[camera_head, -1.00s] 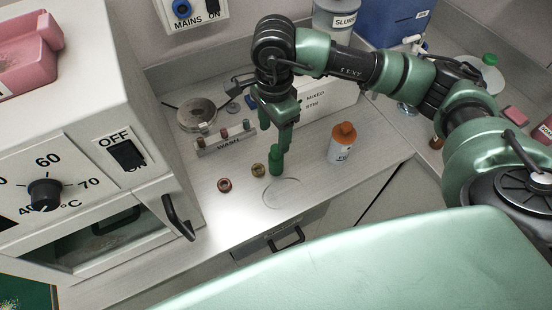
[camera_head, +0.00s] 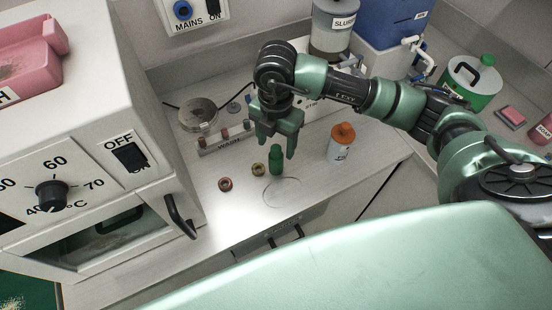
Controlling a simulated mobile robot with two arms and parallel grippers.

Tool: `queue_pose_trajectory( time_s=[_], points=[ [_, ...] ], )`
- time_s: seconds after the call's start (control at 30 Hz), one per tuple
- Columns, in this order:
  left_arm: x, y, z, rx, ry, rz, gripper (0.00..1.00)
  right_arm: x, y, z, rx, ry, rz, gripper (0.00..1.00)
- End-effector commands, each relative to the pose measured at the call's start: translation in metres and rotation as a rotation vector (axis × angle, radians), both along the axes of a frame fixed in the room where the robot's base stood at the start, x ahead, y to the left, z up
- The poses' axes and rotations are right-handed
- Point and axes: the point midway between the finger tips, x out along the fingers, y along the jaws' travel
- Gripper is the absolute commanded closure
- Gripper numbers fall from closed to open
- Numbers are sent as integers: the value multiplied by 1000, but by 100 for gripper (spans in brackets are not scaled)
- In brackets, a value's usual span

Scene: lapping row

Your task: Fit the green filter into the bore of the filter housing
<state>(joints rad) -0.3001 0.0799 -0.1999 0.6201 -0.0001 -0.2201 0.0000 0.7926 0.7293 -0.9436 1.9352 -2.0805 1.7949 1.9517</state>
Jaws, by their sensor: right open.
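The green filter (camera_head: 276,160), a small dark green cylinder, stands upright on the pale bench in the middle of the view. My right gripper (camera_head: 278,149) points down with its two fingers spread, just above and behind the filter's top; it looks empty. Whether a finger still touches the filter I cannot tell. A brass-coloured ring (camera_head: 258,170) and a reddish ring (camera_head: 225,184) lie to the left of the filter. I cannot tell for certain which thing is the filter housing, and the filter's foot shows no clear bore. My left gripper is out of view.
An orange-capped white bottle (camera_head: 341,150) stands to the right. A rack marked WASH (camera_head: 228,143) with small pegs and a round metal dish (camera_head: 198,114) are behind left. An oven (camera_head: 95,150) blocks the left. A faint circle (camera_head: 283,192) marks clear bench in front.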

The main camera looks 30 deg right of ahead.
Motion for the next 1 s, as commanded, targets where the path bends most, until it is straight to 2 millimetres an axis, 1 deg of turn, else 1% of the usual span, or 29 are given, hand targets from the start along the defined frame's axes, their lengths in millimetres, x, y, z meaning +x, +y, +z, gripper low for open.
queue_pose_trajectory(
  time_s=[0.03,0.1,0.2,0.47,0.63,0.73,0.83,1.0],
  points=[
    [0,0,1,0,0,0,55,0,0,-1,0,1,-57,38],
    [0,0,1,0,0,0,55,-1,0,-2,0,2,-118,38],
    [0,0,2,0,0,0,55,-1,0,-7,-1,3,-158,38],
    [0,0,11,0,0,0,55,-1,0,-33,-2,5,-162,38],
    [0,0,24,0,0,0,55,0,0,-57,-2,5,-161,38],
    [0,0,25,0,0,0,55,1,0,-72,-1,4,-159,38],
    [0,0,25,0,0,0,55,1,-1,-79,-1,2,-159,38],
    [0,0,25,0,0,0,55,1,0,-81,0,1,-158,38]
  ],
)
